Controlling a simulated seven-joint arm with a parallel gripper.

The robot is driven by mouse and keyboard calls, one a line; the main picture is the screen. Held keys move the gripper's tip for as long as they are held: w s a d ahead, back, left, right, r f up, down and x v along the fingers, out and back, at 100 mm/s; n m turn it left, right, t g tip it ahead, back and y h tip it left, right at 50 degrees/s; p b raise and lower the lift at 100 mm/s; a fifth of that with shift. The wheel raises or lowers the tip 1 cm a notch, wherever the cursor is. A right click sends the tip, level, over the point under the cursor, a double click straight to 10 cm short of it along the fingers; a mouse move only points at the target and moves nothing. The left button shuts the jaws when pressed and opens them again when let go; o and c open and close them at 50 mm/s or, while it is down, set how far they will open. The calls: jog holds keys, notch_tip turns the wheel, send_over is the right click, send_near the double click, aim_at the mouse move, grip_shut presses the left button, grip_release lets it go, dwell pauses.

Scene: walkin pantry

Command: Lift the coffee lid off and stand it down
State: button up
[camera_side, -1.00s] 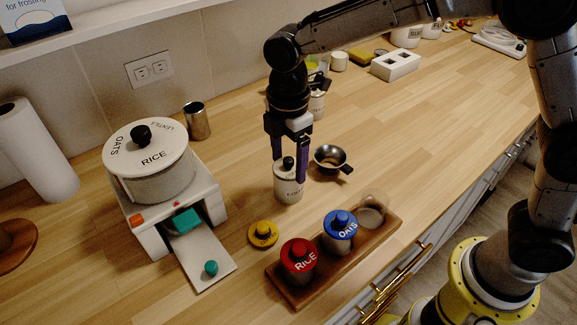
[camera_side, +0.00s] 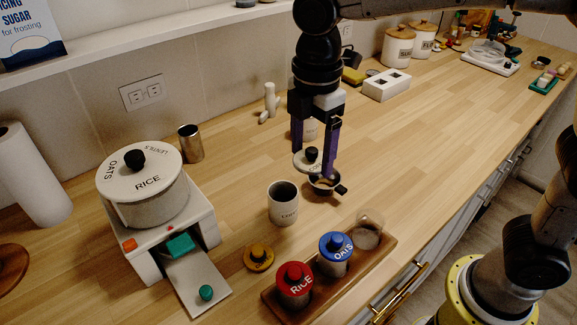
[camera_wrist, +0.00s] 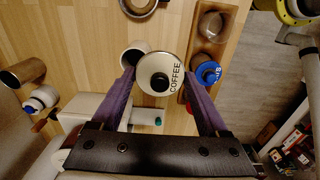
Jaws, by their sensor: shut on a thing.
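The coffee lid, a white disc marked COFFEE with a black knob, is held between the purple fingers of my gripper (camera_side: 313,161). It shows in the side view (camera_side: 303,165) and faces the camera in the wrist view (camera_wrist: 151,66). My gripper is shut on it, above the counter and up and right of the canister in the side view. The white canister (camera_side: 283,208) stands upright on the counter with its top open. In the wrist view the canister (camera_wrist: 128,57) is partly hidden behind the lid and a finger.
A wooden tray (camera_side: 318,292) holds a red-lidded jar (camera_side: 294,285), a blue-lidded jar (camera_side: 336,255) and a clear jar (camera_side: 368,232). A yellow lid (camera_side: 259,258) lies near the white dispenser (camera_side: 146,239).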

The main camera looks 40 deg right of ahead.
jog(key=s+d+r, duration=0.4)
jog(key=s+r, duration=0.2)
jog(key=s, duration=0.1)
jog(key=shift+s+r, duration=0.25)
jog(key=shift+s, duration=0.05)
dwell(0.5)
jog(key=w+a+f, duration=0.2)
jog(key=w, duration=0.1)
jog(key=w+a, duration=0.1)
jog(key=shift+w+a+f, duration=0.15)
jog(key=shift+w+f, duration=0.15)
jog(key=shift+f, duration=0.1)
jog(key=w+a+f, duration=0.4)
jog(key=f, duration=0.3)
send_over(235, 213)
jog(key=f, duration=0.9)
jog(key=shift+s+d, duration=0.15)
jog(key=shift+s, duration=0.1)
jog(key=shift+w+f, duration=0.15)
jog(key=shift+f, duration=0.8)
jog(key=shift+w+f, duration=0.1)
jog(key=shift+f, duration=0.85)
